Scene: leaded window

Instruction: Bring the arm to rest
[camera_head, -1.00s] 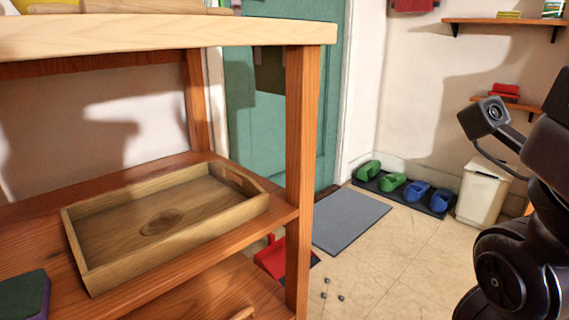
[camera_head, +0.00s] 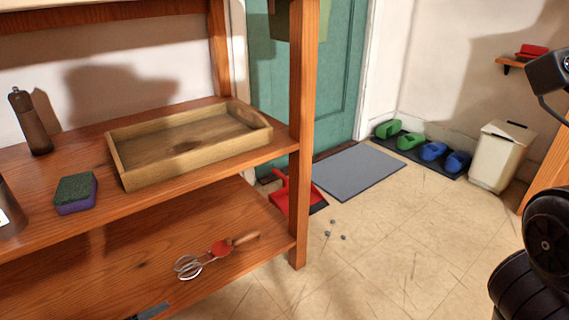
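Part of my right arm (camera_head: 548,235) shows at the right edge of the head view. It is black, hangs over the floor and is apart from the shelf. Its fingertips are outside the picture, so I cannot see whether it holds anything.
A wooden shelf unit (camera_head: 303,130) fills the left, bearing an empty wooden tray (camera_head: 190,178), a sponge (camera_head: 76,193), a dark mill (camera_head: 31,122) and a whisk (camera_head: 215,255).

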